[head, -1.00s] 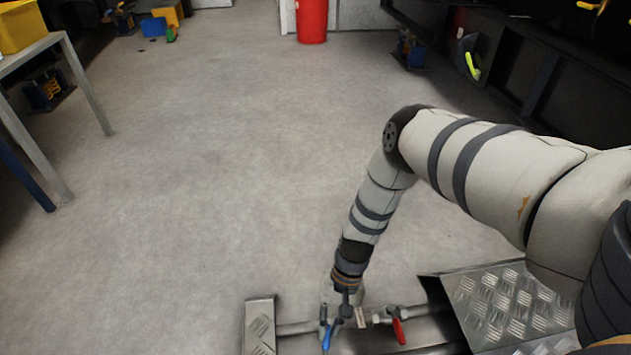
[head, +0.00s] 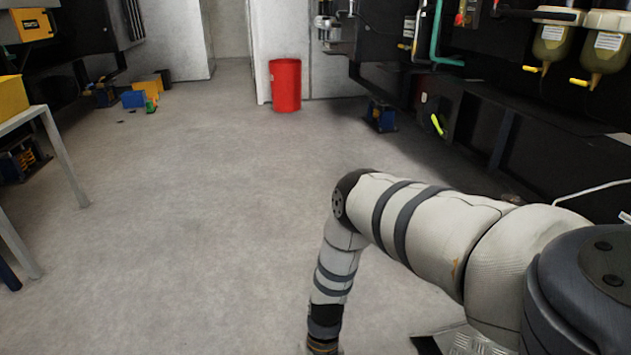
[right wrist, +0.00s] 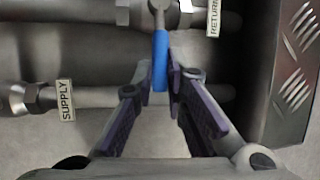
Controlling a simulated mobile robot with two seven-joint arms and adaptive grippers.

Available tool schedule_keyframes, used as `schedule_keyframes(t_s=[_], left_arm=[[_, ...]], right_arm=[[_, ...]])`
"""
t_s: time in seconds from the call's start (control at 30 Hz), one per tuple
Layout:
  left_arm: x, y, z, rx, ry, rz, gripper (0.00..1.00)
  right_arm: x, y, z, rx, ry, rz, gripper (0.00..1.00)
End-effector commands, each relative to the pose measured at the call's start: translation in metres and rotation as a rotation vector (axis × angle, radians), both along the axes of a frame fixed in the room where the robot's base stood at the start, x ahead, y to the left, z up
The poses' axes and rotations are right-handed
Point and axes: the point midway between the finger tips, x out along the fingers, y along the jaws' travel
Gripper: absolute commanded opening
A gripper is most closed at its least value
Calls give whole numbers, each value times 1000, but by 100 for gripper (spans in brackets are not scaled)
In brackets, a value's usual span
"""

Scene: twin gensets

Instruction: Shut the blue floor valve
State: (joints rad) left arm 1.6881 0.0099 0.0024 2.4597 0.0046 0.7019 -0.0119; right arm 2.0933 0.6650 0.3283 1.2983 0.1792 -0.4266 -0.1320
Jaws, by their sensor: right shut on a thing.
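The blue valve handle (right wrist: 160,62) shows in the right wrist view. It hangs from its pivot at the top edge, square across the pipes. A RETURN tag (right wrist: 213,18) is to the right of the pivot and a SUPPLY tag (right wrist: 66,100) is lower left. My right gripper (right wrist: 160,82) is shut on the blue handle's lower part, one finger on each side. In the head view my right arm reaches down past the bottom edge, so the gripper and valve are hidden there. My left gripper is in neither view.
A tread plate (right wrist: 298,50) stands close to the right of the gripper. In the head view, a red bin (head: 285,86) stands at the back. A table (head: 45,120) is at the left and dark machinery lines the right. The middle floor is clear.

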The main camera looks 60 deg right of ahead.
Motion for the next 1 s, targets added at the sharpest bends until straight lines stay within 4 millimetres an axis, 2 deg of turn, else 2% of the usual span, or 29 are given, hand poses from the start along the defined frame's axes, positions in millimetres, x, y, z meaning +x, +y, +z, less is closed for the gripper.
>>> schedule_keyframes(t_s=[0.03,0.07,0.13,0.47,0.57,0.8,1.0], left_arm=[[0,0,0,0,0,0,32],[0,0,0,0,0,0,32],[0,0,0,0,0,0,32],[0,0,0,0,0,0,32],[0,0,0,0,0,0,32],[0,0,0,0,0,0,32],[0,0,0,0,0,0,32]], right_arm=[[1,1,0,2,-2,1,0],[1,1,0,2,-2,0,17],[1,1,0,2,-2,0,33],[2,-1,3,1,-1,-1,33],[5,-7,19,1,-3,-2,33],[15,-33,78,2,-5,-2,33],[18,-45,105,1,-3,1,33]])
